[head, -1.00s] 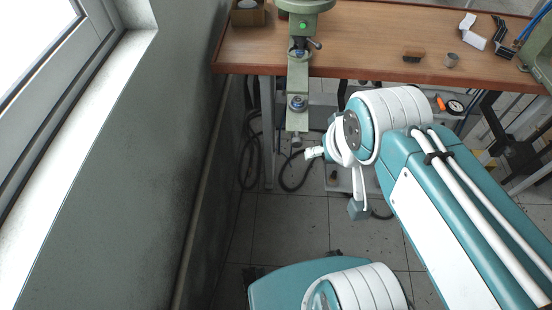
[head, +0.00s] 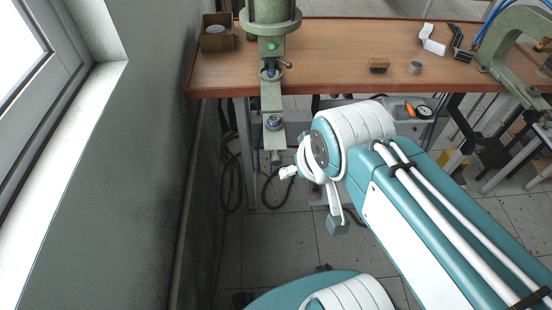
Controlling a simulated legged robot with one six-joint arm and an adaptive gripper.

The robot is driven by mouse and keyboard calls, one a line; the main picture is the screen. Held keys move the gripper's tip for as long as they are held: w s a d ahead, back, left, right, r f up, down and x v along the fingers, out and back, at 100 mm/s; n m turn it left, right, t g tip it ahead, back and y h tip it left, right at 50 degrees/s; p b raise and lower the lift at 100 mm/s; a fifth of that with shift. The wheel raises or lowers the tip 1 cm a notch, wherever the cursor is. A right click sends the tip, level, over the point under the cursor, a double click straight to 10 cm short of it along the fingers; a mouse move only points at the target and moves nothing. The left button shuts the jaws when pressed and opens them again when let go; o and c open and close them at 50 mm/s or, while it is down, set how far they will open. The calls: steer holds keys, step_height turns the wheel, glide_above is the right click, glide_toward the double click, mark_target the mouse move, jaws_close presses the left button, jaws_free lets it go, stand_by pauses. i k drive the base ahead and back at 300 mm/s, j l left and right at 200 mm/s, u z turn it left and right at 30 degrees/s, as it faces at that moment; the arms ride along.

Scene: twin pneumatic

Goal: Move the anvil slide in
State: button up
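The anvil slide (head: 272,103) is a pale green bar on the green press (head: 270,14). It sticks out toward me past the front edge of the bench. A round metal anvil (head: 274,123) sits near its outer end, and a small knob (head: 276,157) shows at the tip. My gripper (head: 291,172) is small and white at the end of my arm, just below and right of that knob in the picture. It looks apart from the knob, but depth is hard to judge. Its fingers are too small to tell open from shut.
The wooden bench (head: 330,60) carries a cardboard box (head: 217,40), a brush (head: 379,65), a small metal cup (head: 415,67) and a second green press (head: 500,50) at the right. A wall (head: 120,180) with a window stands close on the left. Dark cables (head: 229,180) hang under the bench.

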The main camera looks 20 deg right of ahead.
mark_target(275, 139)
steer(key=k+j+z, duration=0.5)
steer(key=k+j, duration=0.15)
steer(key=k, duration=0.1)
